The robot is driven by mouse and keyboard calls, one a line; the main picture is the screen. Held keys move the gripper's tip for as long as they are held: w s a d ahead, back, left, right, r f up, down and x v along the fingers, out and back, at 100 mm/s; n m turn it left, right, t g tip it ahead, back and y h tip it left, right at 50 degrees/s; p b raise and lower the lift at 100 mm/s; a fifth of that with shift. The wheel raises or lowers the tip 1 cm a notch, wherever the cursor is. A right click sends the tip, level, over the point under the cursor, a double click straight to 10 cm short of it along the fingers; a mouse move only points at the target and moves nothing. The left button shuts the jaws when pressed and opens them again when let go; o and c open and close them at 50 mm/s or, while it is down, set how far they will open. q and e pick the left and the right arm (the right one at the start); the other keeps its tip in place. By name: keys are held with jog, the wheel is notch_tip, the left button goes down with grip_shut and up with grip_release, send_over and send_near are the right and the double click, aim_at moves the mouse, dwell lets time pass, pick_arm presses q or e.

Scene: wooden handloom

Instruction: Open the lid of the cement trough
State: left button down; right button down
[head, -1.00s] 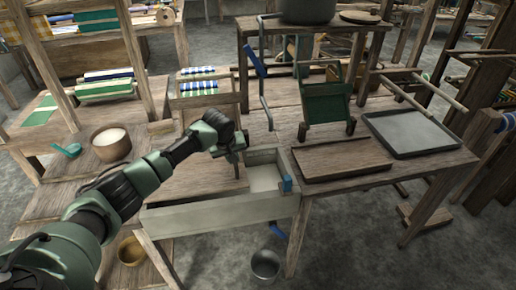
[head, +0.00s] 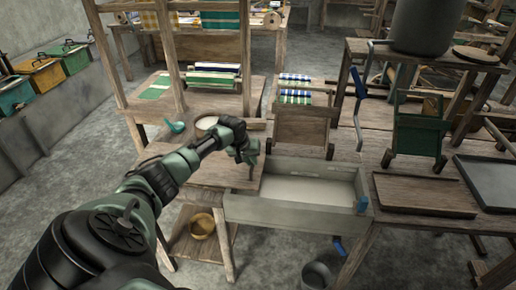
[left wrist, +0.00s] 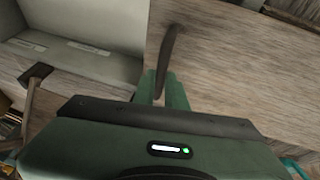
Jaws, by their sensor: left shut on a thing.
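The grey cement trough (head: 290,210) is at the centre of the head view. Its pale inside (head: 315,190) shows open over most of its length. The brown wooden lid (head: 215,174) lies off to the trough's left end, and its wood fills much of the left wrist view (left wrist: 230,60). My left gripper (head: 250,160) is shut on the lid's dark upright handle (left wrist: 171,50), near the lid's right edge. The trough's grey wall and corner (left wrist: 85,55) also show in the left wrist view. My right gripper is out of view.
A wooden tray (head: 425,195) is to the right. A white-filled bowl (head: 206,123) stands behind the lid.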

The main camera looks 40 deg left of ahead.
pick_arm(q)
jog(key=shift+s+a, duration=0.1)
jog(key=shift+a, duration=0.05)
jog(key=c, duration=1.5)
grip_release()
jog(key=shift+o, duration=0.2)
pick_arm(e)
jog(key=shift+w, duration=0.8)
pick_arm(q)
jog(key=shift+r, duration=0.1)
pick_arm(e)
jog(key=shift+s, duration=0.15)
pick_arm(q)
jog(key=v, duration=0.7)
jog(key=shift+r+b, duration=0.3)
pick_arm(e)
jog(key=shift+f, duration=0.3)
pick_arm(q)
jog(key=shift+s, duration=0.1)
